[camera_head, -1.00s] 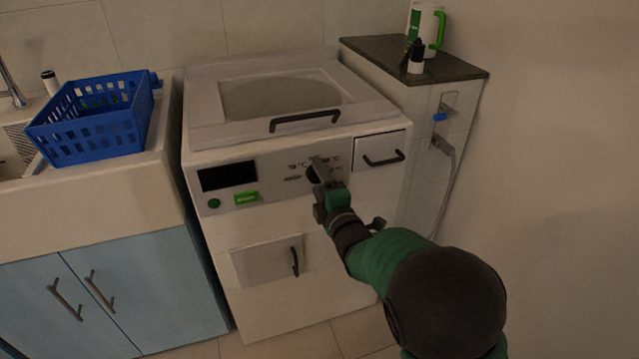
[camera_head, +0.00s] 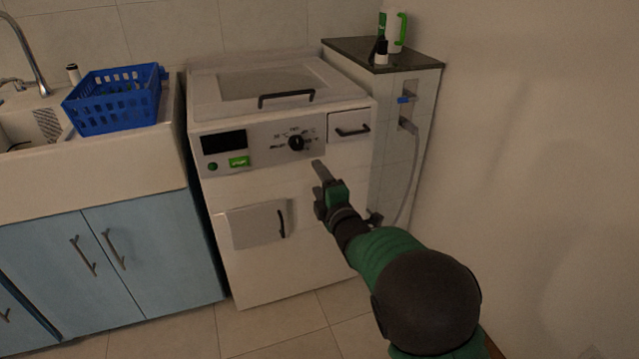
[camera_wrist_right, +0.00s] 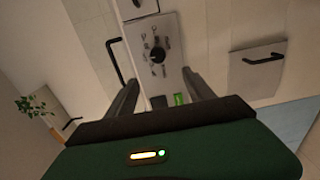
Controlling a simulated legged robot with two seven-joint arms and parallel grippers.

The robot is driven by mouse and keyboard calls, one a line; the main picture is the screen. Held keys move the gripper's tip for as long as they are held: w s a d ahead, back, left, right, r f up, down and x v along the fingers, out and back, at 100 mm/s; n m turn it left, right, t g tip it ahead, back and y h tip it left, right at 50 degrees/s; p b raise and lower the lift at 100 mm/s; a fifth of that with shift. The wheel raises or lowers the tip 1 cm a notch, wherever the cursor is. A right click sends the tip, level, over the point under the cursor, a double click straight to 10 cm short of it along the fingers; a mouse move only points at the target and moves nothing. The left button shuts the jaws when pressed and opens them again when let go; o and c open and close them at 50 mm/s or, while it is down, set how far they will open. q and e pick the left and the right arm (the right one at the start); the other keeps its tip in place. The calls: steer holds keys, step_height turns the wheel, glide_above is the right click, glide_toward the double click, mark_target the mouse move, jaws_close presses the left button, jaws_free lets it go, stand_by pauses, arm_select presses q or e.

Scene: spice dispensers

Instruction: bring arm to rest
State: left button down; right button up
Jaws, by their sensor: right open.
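My right gripper (camera_head: 322,186) is in front of the white washing machine (camera_head: 262,262), below and to the right of its black dial (camera_head: 296,143). In the right wrist view its two fingers (camera_wrist_right: 162,90) are spread with nothing between them. The dial (camera_wrist_right: 157,54) shows beyond the fingertips there, apart from them. My left gripper is in neither view.
A blue basket (camera_head: 112,100) stands by the sink at left, above blue cabinets (camera_head: 150,255). A hose (camera_head: 402,180) hangs there. Floor in front is clear.

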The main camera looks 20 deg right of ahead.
steer(key=shift+w+f, duration=0.1)
steer(key=s+d+f+m+g+h, duration=0.2)
steer(key=s+f+m+g, duration=0.3)
steer(key=s+f+m, duration=0.25)
steer(key=s+a+f+m+g, duration=0.1)
steer(key=s+f+m+g, duration=0.3)
steer(key=s, duration=0.6)
steer(key=s+a+f+m+g+y, duration=0.1)
steer(key=s+f+m+g, duration=0.3)
steer(key=s, duration=0.5)
steer(key=s+a+f+m+g, duration=0.1)
steer(key=s+f+m+g, duration=0.15)
steer(key=s+f, duration=0.55)
steer(key=w+p+v, duration=0.3)
steer(key=p+v, duration=1.4)
steer(key=v, duration=0.1)
steer(key=w+r+p+v, duration=0.1)
steer(key=w+p+v, duration=0.2)
steer(key=p+v, duration=1.5)
steer(key=shift+w+r+m, duration=0.25)
steer(key=shift+r+m, duration=0.05)
steer(key=shift+r, duration=0.35)
steer(key=shift+c, duration=0.2)
